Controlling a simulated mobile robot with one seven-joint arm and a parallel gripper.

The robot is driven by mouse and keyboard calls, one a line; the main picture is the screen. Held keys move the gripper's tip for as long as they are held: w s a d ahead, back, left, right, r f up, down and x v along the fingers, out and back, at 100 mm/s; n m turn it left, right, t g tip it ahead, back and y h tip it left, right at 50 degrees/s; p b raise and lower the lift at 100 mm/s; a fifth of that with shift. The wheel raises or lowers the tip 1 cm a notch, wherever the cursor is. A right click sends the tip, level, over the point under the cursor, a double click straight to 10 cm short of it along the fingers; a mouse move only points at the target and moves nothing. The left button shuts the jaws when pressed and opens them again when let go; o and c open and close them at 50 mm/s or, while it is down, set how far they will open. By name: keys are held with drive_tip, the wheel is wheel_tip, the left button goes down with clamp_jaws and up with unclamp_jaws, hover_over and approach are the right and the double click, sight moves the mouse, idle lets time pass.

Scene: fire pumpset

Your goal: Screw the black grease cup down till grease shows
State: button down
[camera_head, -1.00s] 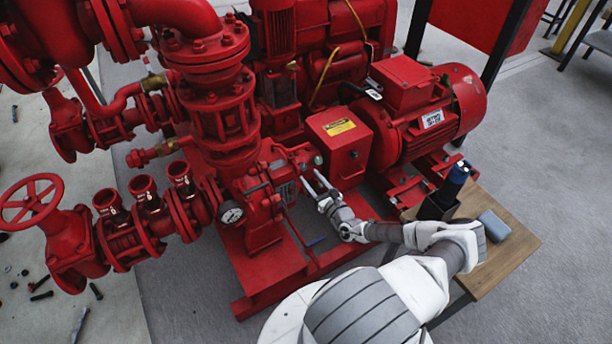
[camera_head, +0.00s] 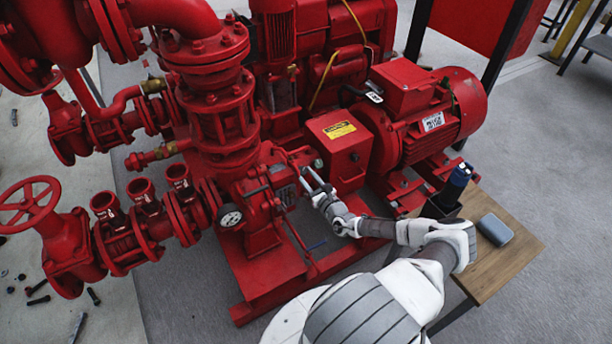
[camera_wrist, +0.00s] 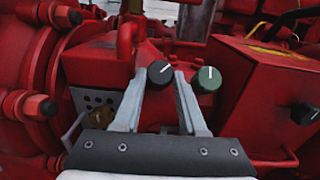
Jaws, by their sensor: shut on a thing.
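In the wrist view the black grease cup (camera_wrist: 160,73) has a white line on its face, pointing to the upper right. It sits between my fingertips, and my gripper (camera_wrist: 160,84) is shut on it. A green cup (camera_wrist: 208,79) with an upright white line sits just right of it, close to my right finger. In the head view my gripper (camera_head: 311,181) reaches the red pump housing (camera_head: 262,200) between pump and motor. The black cup is too small to make out there; the green cup (camera_head: 318,163) shows just above. I see no grease.
A red guard box (camera_head: 340,150) with a yellow label stands right of the cups, a dark knob (camera_wrist: 304,113) on its side. A brass fitting (camera_wrist: 98,116) is left of my fingers.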

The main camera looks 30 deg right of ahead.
drive_tip(key=shift+a+r+m+h+p, duration=0.3)
drive_tip(key=shift+m+h+p, duration=0.2)
drive_tip(key=shift+m+p, duration=0.3)
drive_tip(key=m+h+p, duration=0.2)
drive_tip(key=m, duration=0.1)
drive_tip(key=shift+w+a+g+h, duration=0.1)
drive_tip(key=shift+g+h, duration=0.3)
drive_tip(key=shift+f+m+h, duration=0.2)
drive_tip(key=shift+m+h, duration=0.2)
drive_tip(key=shift+m, duration=0.3)
drive_tip(key=c, duration=0.7)
unclamp_jaws()
drive_tip(key=shift+c, duration=0.2)
